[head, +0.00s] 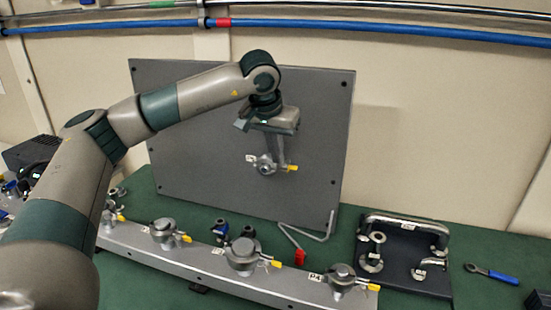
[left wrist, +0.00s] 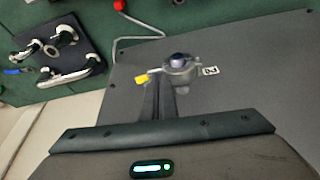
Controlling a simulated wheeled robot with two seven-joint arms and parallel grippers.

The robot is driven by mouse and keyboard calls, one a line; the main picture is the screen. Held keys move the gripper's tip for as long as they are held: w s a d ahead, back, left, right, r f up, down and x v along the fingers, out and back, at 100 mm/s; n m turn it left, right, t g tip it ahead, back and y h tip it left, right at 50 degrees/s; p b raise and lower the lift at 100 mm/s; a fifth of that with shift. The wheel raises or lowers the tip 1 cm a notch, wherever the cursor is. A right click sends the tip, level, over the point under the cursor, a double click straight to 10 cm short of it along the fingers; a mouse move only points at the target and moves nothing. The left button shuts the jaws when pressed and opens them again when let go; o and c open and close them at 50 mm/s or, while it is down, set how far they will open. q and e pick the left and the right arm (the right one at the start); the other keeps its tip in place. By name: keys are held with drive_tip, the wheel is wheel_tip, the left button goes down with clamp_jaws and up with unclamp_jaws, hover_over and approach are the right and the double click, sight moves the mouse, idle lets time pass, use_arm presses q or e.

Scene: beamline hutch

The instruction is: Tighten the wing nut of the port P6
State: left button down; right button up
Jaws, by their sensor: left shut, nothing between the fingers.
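A metal clamped port (head: 264,168) sits on the upright grey panel, with a yellow-tipped wing nut (head: 292,168) on its right side and a small white label (head: 251,158) on its left. I cannot read that label clearly. My left gripper (head: 280,155) is in front of the panel just above the port, fingers shut and empty. In the left wrist view the fingers (left wrist: 158,88) end between the yellow wing nut (left wrist: 141,80) and the port (left wrist: 180,66). I cannot tell whether they touch either one. My right gripper is not in view.
A metal rail (head: 205,262) with several clamped ports runs along the green bench in front. A hex key with a red handle (head: 300,257) lies below the panel (head: 200,190). A black tray (head: 400,280) with fittings and a blue-handled wrench (head: 503,277) are at right.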

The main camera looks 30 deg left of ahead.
use_arm(q)
drive_tip(key=shift+w+a+r+m+b, duration=0.15)
drive_tip(key=shift+w+a+m+b, duration=0.15)
drive_tip(key=shift+m+b, duration=0.45)
drive_tip(key=shift+a+r+b, duration=0.1)
drive_tip(key=shift+r+b, duration=0.05)
drive_tip(key=shift+b, duration=0.15)
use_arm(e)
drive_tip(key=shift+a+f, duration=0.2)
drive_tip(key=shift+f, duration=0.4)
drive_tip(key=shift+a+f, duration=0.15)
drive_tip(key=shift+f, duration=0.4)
use_arm(q)
drive_tip(key=shift+w+r, duration=0.1)
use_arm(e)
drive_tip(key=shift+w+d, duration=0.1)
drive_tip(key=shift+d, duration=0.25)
use_arm(q)
drive_tip(key=shift+d, duration=0.25)
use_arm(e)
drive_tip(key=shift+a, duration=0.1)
use_arm(q)
drive_tip(key=shift+d+f+h, duration=0.2)
drive_tip(key=shift+d+h, duration=0.1)
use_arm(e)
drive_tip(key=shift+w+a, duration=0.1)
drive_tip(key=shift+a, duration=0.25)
